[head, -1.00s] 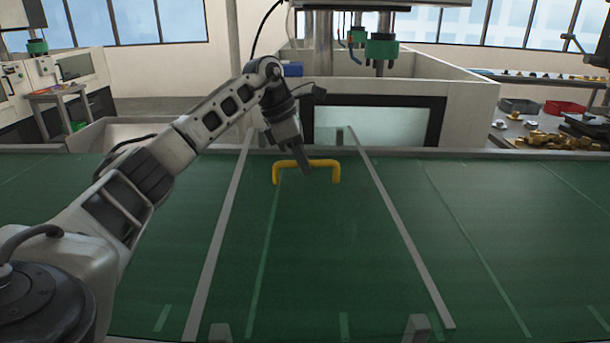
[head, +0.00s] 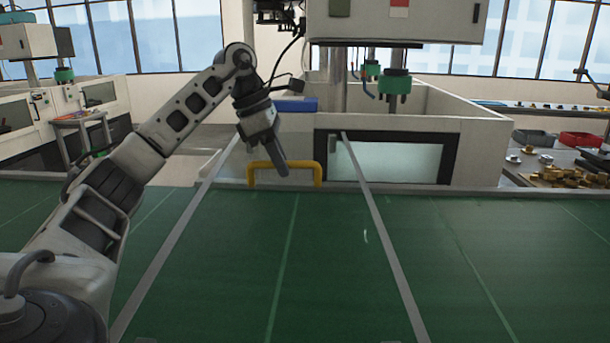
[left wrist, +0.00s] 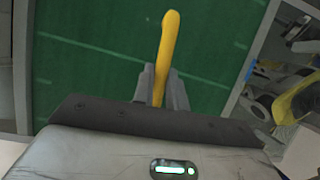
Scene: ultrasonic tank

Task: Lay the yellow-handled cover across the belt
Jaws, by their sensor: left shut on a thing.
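The yellow handle (head: 318,175) of the cover is an upright loop near the far edge of the green belt (head: 330,270). My left gripper (head: 284,168) points down onto its top bar and is shut on it. The left wrist view shows the yellow handle (left wrist: 168,42) running between the fingers (left wrist: 160,88). I cannot make out the cover's panel below the handle; green shows through there. Two long grey bars, left (head: 180,232) and right (head: 385,235), flank the handle; I cannot tell whether they belong to the cover. My right gripper is not in view.
Behind the belt stands a pale tank (head: 475,150) with a dark-framed window (head: 390,160). Green-collared fittings (head: 397,82) hang above it. A side table at right bears brass parts (head: 570,177) and a red bin (head: 580,139). The belt's near part looks clear.

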